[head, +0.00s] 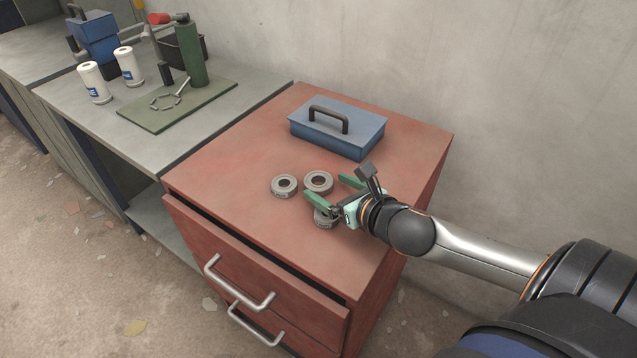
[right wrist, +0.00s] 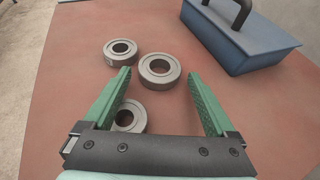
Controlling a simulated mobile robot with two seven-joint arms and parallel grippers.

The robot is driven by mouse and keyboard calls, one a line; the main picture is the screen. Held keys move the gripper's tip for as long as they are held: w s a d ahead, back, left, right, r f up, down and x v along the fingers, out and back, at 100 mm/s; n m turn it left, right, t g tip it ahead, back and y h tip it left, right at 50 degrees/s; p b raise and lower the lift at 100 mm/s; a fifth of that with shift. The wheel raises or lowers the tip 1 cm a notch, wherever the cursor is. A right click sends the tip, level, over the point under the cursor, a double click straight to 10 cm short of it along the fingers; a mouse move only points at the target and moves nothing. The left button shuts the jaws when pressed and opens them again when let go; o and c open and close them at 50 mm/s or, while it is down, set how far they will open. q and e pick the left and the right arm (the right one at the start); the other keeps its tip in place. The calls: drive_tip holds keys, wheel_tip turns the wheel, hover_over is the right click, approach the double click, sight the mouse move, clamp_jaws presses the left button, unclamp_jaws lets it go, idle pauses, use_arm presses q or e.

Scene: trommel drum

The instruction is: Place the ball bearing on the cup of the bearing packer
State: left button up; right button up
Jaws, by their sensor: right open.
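Three grey ring-shaped ball bearings lie flat on the red cabinet top: one at left (head: 284,186), one at right (head: 318,182), and a nearer one (head: 323,221) partly hidden by my right gripper. My right gripper (head: 324,187) is open and empty above them. In the right wrist view, the right bearing (right wrist: 159,71) shows just beyond the fingertips, between their lines. The left bearing (right wrist: 120,50) lies outside the left finger. The nearer bearing (right wrist: 130,117) is partly covered by that finger and the gripper body. I cannot make out the packer's cup; a green cylinder (head: 191,56) stands on the bench.
A blue toolbox (head: 340,130) with a black handle sits at the back of the red cabinet (head: 235,160). The grey bench at left holds a green board (head: 178,117), two white canisters, a black bin and a blue device (head: 94,42). The wall is close behind.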

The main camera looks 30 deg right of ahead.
sight(319, 184)
drive_tip(key=shift+x, duration=1.2)
drive_tip(key=shift+r, duration=0.1)
clamp_jaws()
